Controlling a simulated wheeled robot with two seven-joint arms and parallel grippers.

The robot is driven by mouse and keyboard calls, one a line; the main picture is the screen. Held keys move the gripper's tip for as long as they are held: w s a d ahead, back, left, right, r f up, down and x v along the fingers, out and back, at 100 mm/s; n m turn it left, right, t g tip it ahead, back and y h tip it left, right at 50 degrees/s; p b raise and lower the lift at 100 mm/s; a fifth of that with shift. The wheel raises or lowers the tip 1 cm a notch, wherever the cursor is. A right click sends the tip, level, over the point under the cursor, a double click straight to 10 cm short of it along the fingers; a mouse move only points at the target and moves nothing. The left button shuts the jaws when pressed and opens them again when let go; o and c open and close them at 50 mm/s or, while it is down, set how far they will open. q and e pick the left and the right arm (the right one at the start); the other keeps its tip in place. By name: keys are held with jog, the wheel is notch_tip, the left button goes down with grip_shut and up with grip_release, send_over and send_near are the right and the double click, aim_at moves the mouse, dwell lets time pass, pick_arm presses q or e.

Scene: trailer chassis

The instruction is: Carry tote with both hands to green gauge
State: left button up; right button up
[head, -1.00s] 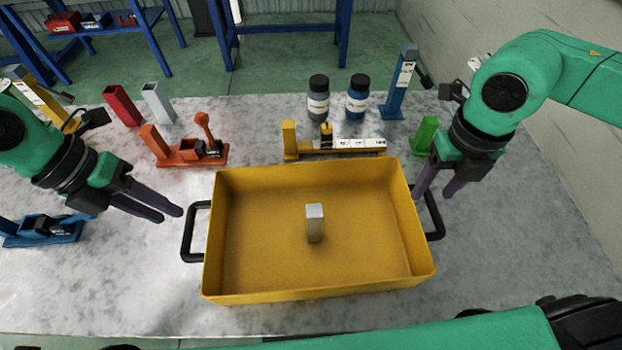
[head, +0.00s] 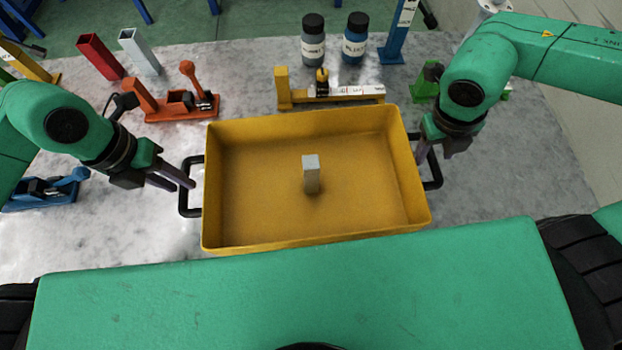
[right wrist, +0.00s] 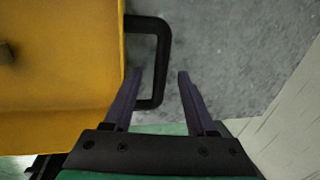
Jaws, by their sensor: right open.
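The yellow tote (head: 312,225) rests on the table with a small grey block (head: 311,174) inside. Its black left handle (head: 184,200) and right handle (head: 437,172) stick out at the sides. My left gripper (head: 182,184) is open, its fingertips by the left handle. My right gripper (head: 426,152) is at the right handle. In the right wrist view its open fingers (right wrist: 159,74) lie either side of the handle's outer bar (right wrist: 162,60); contact cannot be told. The green gauge (head: 422,84) stands behind the tote at the right, partly hidden by my right arm.
A yellow fixture (head: 335,95) stands close behind the tote, with two bottles (head: 313,40) beyond. An orange clamp fixture (head: 170,103) is at back left. A blue fixture (head: 45,192) is at far left. Bare table lies right of the tote.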

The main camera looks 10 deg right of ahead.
pick_arm(q)
jog(key=f, duration=0.3)
jog(key=d+f, duration=0.1)
jog(key=f, duration=0.2)
jog(key=shift+w+d+f, duration=0.1)
pick_arm(e)
jog(key=x, duration=0.6)
jog(key=shift+w+f, duration=0.1)
jog(key=shift+f, duration=0.05)
pick_arm(q)
jog(key=c, duration=0.5)
pick_arm(e)
jog(key=c, duration=0.5)
pick_arm(q)
grip_shut()
pick_arm(e)
grip_shut()
